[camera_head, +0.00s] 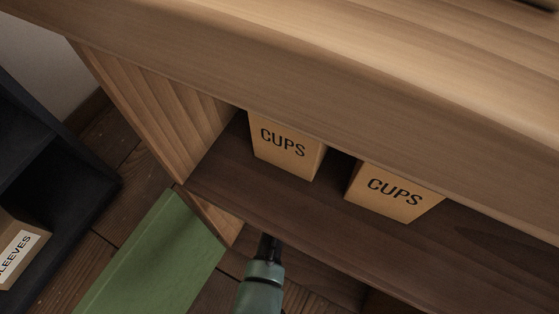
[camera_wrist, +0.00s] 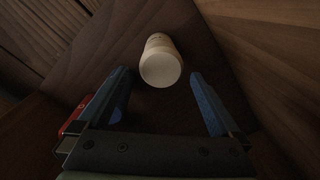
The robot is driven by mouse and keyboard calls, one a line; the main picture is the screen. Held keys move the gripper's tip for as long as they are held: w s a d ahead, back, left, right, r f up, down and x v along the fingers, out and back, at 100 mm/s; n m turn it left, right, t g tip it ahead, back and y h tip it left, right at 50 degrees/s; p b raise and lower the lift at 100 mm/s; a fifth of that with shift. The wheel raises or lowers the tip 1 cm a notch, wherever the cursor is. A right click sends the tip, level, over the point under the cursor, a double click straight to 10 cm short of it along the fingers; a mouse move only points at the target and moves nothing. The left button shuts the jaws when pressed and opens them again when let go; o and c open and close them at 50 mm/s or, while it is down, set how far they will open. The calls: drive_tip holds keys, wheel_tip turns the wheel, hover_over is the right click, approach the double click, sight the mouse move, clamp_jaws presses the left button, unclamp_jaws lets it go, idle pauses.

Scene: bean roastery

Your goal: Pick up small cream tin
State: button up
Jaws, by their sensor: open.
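In the wrist view a small cream tin (camera_wrist: 161,62) lies ahead of my gripper, with its round pale end facing the camera. My gripper (camera_wrist: 160,80) is open. Its two blue fingers are spread wide, and the tin shows beyond and between their tips; I cannot tell how far off it is. The tin does not show in the head view. There, part of my arm (camera_head: 262,282) reaches under the wooden counter, and the fingers are hidden.
Two boxes marked CUPS (camera_head: 284,147) (camera_head: 393,190) stand on the shelf (camera_head: 330,200) under the wooden counter (camera_head: 300,75). A green mat or panel (camera_head: 150,255) lies at the left. A SLEEVES box (camera_head: 20,250) sits in a dark shelf unit (camera_head: 75,190).

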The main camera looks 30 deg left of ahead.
drive_tip(key=shift+s+a+f, duration=0.15)
drive_tip(key=shift+s+f, duration=0.15)
drive_tip(key=shift+f, duration=0.05)
drive_tip(key=shift+f+b, duration=0.4)
drive_tip(key=shift+b, duration=0.15)
drive_tip(key=f+b, duration=0.6)
drive_tip(key=shift+w+a+f, duration=0.1)
drive_tip(key=shift+w, duration=0.15)
clamp_jaws()
